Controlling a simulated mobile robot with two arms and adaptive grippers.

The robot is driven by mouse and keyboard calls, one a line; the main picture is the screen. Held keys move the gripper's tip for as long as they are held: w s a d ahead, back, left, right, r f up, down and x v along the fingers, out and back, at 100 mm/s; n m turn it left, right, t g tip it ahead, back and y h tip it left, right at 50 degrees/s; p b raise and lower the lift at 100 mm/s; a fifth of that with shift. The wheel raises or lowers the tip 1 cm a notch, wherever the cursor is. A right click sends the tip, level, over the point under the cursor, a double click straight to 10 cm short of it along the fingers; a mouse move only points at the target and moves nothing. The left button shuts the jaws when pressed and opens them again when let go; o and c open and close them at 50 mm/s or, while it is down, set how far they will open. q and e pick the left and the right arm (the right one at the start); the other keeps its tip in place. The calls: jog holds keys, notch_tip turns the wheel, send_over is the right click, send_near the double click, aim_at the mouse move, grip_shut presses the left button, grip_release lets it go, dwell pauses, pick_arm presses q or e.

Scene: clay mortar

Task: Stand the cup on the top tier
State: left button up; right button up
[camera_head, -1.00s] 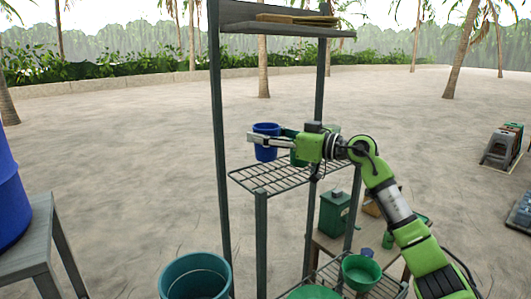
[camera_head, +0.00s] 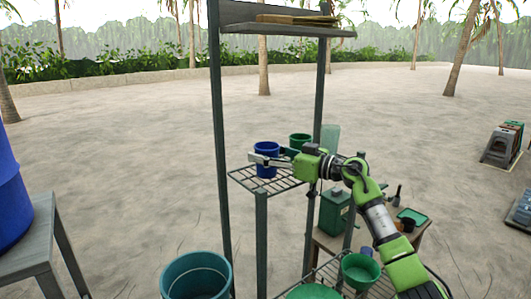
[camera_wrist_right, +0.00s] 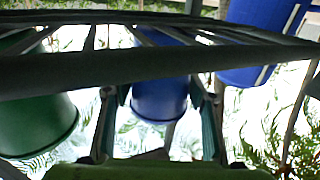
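A blue cup (camera_head: 265,171) stands upright on the wire tier (camera_head: 245,180) of a dark metal rack. My right gripper (camera_head: 270,155) is level with its upper part. In the right wrist view, the blue cup (camera_wrist_right: 158,103) lies between the two spread fingers, with a small gap visible on each side. A green cup (camera_head: 300,139) stands behind it on the same tier and also shows at the left of the wrist view (camera_wrist_right: 35,128). The rack's top tier (camera_head: 285,31) is a flat grey board high above. My left gripper is out of view.
A flat yellow-brown object (camera_head: 297,19) lies on the top board. Green bowls (camera_head: 360,268) sit on the lower tier. A teal bucket (camera_head: 196,272) stands in front, and a blue barrel (camera_head: 12,205) on a stand at left. Rack posts (camera_head: 219,150) rise beside the cup.

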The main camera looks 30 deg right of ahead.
dwell(0.3)
jog(key=shift+r, duration=0.2)
jog(key=b+v, duration=0.3)
jog(key=v, duration=0.9)
jog(key=shift+b, duration=0.3)
jog(key=shift+s+f, duration=0.1)
